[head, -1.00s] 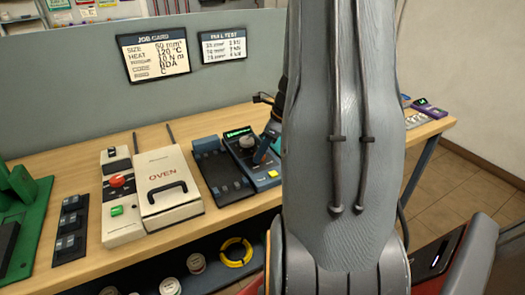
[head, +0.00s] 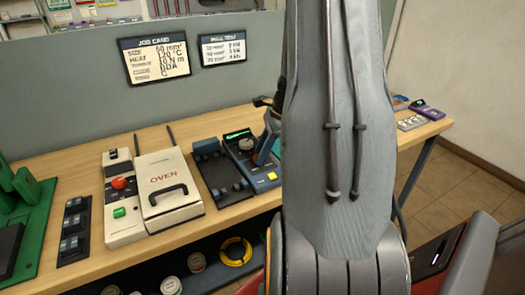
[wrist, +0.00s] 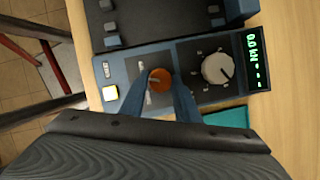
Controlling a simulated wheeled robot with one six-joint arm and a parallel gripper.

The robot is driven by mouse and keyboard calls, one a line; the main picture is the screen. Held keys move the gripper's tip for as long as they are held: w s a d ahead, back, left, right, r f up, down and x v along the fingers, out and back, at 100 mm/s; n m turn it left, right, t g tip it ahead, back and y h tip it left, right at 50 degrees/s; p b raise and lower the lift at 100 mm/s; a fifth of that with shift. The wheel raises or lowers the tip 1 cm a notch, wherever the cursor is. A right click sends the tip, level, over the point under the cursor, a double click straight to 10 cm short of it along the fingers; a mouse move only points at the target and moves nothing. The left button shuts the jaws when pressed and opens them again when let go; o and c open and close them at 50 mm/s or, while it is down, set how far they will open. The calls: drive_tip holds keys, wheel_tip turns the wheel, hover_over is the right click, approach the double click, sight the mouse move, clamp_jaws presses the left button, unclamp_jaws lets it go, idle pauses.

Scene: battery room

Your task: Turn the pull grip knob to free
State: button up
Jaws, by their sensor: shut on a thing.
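The pull tester is a dark blue unit (head: 254,178) on the bench, left of my arm in the head view; it also shows in the wrist view (wrist: 183,97). In the wrist view its orange round knob (wrist: 160,80), which I take for the pull grip knob, sits between the two blue fingertips of my gripper (wrist: 160,88). My gripper is shut on this knob. The labels beside it are too small to read and partly hidden by the fingers. A larger pale dial (wrist: 218,68) lies right of it, beside a lit green display (wrist: 254,60) that reads about 0.0 kN.
A dark cradle unit (head: 219,172) stands directly left of the tester. The oven (head: 167,183) and a panel with a red knob (head: 120,184) are further left. Small items (head: 428,112) lie at the bench's right end.

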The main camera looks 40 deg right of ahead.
drive_tip(key=n+g, duration=0.1)
drive_tip(key=n, duration=0.2)
drive_tip(key=n+g+p, duration=0.1)
drive_tip(key=n, duration=0.2)
drive_tip(key=shift+w+n+g+y, duration=0.2)
drive_tip(key=shift+n+g+y, duration=0.1)
drive_tip(key=shift+y, duration=0.1)
drive_tip(key=n+g, duration=0.1)
drive_tip(key=n, duration=0.2)
drive_tip(key=shift+w, duration=0.1)
drive_tip(key=shift+a+n+g+h, duration=0.1)
drive_tip(key=shift+n+g+h, duration=0.2)
drive_tip(key=shift+n+g, duration=0.85)
drive_tip(key=shift+n+t, duration=0.35)
drive_tip(key=shift+n, duration=0.2)
drive_tip(key=o, duration=1)
drive_tip(key=shift+o, duration=0.2)
drive_tip(key=shift+w, duration=0.1)
drive_tip(key=shift+w+d+r, duration=0.1)
drive_tip(key=shift+d+r, duration=0.1)
drive_tip(key=shift+r, duration=0.1)
drive_tip(key=b+v, duration=0.2)
drive_tip(key=v, duration=0.5)
